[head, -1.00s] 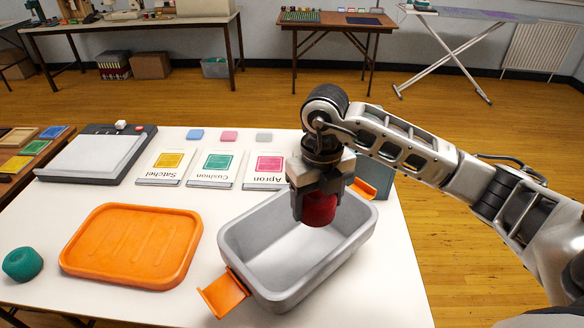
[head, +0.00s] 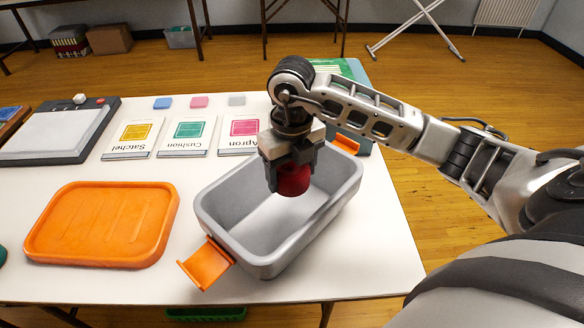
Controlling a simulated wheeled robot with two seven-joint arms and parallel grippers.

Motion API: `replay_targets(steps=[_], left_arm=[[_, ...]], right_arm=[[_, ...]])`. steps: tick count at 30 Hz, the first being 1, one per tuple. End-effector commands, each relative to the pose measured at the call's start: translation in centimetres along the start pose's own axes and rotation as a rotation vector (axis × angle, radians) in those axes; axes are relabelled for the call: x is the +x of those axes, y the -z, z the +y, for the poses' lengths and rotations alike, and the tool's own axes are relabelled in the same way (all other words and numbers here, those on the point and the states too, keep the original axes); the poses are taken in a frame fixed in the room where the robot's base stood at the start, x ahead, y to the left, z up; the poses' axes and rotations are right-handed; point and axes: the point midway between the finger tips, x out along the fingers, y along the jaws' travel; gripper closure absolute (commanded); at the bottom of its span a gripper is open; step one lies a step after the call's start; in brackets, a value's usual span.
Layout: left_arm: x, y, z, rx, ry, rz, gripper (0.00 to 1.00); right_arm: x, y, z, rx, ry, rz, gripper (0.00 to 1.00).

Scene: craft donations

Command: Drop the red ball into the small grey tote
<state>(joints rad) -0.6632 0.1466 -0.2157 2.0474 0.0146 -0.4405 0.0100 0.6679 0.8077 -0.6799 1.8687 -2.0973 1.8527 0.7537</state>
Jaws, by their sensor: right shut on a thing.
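The small grey tote (head: 229,245) stands on the white table, with an orange handle (head: 207,264) at its near left end and another at its far right end. My right gripper (head: 291,182) points down over the tote and is shut on the red ball (head: 294,180). The ball shows below the dark fingers, which hide its upper part. It appears over the tote's opening; how far above the floor of the tote I cannot tell. The inside of the tote that shows looks empty. My left gripper is not in view.
An orange tray (head: 102,224) lies left of the tote on the white table (head: 375,255). Cards for Satchel (head: 134,137), Cushion (head: 188,136) and Apron (head: 242,134) lie behind. A grey flat device (head: 60,132) sits at the far left. A teal thing (head: 2,255) shows at the left edge.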

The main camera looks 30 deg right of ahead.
Motion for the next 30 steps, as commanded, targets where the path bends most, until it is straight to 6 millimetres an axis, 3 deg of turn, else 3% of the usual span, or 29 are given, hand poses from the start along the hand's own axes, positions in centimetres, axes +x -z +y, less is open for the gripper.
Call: replay_targets(steps=[3, 4, 6, 15, 19, 23, 30], left_arm=[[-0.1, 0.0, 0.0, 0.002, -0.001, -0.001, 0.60], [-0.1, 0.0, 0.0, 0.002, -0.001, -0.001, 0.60], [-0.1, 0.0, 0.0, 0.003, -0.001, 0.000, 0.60], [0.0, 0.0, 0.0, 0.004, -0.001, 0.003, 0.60], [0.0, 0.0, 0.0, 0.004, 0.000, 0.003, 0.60], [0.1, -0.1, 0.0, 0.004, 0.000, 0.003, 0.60], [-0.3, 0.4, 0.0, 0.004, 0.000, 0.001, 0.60]], right_arm=[[-0.1, 0.0, 0.0, 0.000, 0.000, 0.000, 0.55], [-0.1, 0.0, 0.0, 0.000, 0.000, 0.000, 0.27], [-0.1, 0.0, 0.0, 0.000, 0.000, 0.000, 0.08], [-0.2, 0.0, 0.0, 0.000, 0.000, 0.000, 0.07], [-1.2, -0.1, 0.0, 0.000, 0.000, -0.003, 0.07], [-3.6, -0.1, 0.0, 0.000, 0.000, -0.007, 0.07], [-9.9, -0.1, -0.1, 0.000, 0.003, -0.008, 0.07]])
